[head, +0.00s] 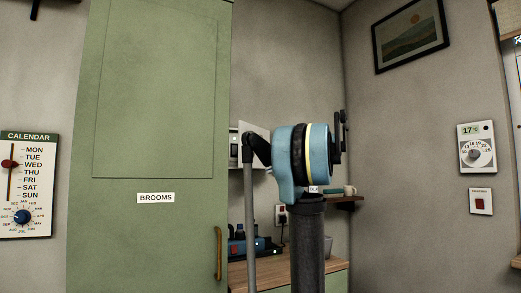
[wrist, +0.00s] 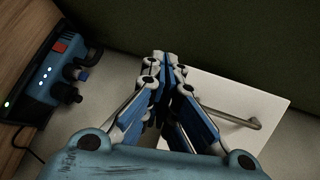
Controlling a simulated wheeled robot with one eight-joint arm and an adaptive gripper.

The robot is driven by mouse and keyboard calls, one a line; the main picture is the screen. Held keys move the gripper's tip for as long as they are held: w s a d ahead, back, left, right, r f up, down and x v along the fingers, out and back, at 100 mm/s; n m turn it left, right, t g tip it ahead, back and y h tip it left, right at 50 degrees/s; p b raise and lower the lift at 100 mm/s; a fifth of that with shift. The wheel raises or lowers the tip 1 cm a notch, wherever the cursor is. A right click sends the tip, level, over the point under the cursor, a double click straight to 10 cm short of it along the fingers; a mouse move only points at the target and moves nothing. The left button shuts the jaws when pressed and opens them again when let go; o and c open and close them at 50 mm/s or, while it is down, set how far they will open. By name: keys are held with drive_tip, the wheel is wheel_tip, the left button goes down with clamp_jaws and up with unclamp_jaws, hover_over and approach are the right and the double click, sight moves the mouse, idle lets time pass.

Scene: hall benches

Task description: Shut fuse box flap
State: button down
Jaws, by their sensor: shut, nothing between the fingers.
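The fuse box (head: 233,137) is on the back wall in the head view, partly hidden by the green cupboard and my arm. Its pale flap (head: 259,129) stands open to the right of it, its lower part behind my arm. In the wrist view the flap is a white panel (wrist: 262,98) with a metal bar handle (wrist: 235,120). My gripper (wrist: 165,58) is shut and empty, its fingertips beside the flap's left edge. I cannot tell whether they touch it. The gripper is hidden in the head view.
A green broom cupboard (head: 150,120) stands close on the left. Below is a wooden bench (head: 275,272) with a blue device (head: 237,247), also in the wrist view (wrist: 45,75). A small shelf (head: 345,198) with a mug (head: 350,190) is on the right.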

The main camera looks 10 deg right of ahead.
drive_tip(key=w+d+r+t+y, duration=0.25)
drive_tip(key=w+d+r, duration=0.35)
drive_tip(key=d+r, duration=0.5)
drive_tip(key=s+x, duration=0.1)
drive_tip(key=x, duration=1.3)
drive_tip(key=shift+a+r, duration=0.35)
drive_tip(key=shift+a, duration=0.35)
